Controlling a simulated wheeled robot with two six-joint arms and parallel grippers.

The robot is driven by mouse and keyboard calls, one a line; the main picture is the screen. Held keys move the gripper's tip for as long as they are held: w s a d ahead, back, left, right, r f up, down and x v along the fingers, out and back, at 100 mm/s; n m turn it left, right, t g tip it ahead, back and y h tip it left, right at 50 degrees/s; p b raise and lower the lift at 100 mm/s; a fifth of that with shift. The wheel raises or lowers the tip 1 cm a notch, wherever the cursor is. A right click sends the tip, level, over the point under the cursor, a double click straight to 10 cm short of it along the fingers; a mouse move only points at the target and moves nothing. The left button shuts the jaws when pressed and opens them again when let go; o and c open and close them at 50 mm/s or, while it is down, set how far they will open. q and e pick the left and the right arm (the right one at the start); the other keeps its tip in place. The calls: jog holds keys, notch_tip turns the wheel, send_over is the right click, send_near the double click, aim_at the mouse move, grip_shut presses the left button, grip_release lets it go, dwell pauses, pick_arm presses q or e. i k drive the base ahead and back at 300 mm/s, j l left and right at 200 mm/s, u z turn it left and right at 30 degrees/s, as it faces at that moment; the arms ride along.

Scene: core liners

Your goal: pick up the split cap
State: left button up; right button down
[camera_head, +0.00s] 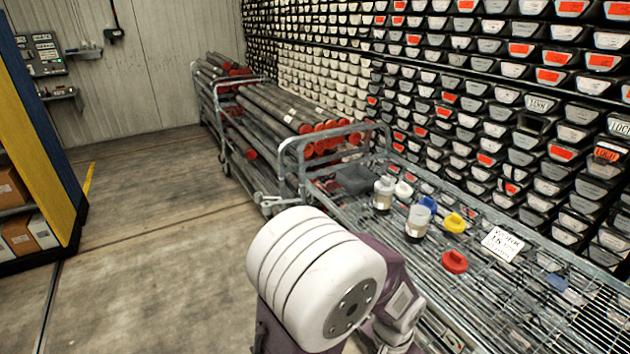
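Several small caps lie on a wire-mesh cart (470,290): a red cap (454,262) nearest, a yellow cap (455,222) behind it, a blue cap (428,204) and a white cap (403,190) farther back. Each coloured cap shows a tab or notch, but they are too small to tell which one is split. None is held by a gripper in view. One of my arms, white and purple, fills the bottom middle beside the cart. Neither gripper's fingers show.
Two clear jars with pale contents, one farther back (383,196) and one nearer (417,226), stand among the caps. A white label card (502,244) and a dark grey block (354,178) lie on the mesh. Carts of capped tubes (290,115) stand behind; stacked trays line the right.

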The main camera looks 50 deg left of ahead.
aim_at(384, 186)
jog(key=j+u, duration=0.15)
jog(key=u, duration=1)
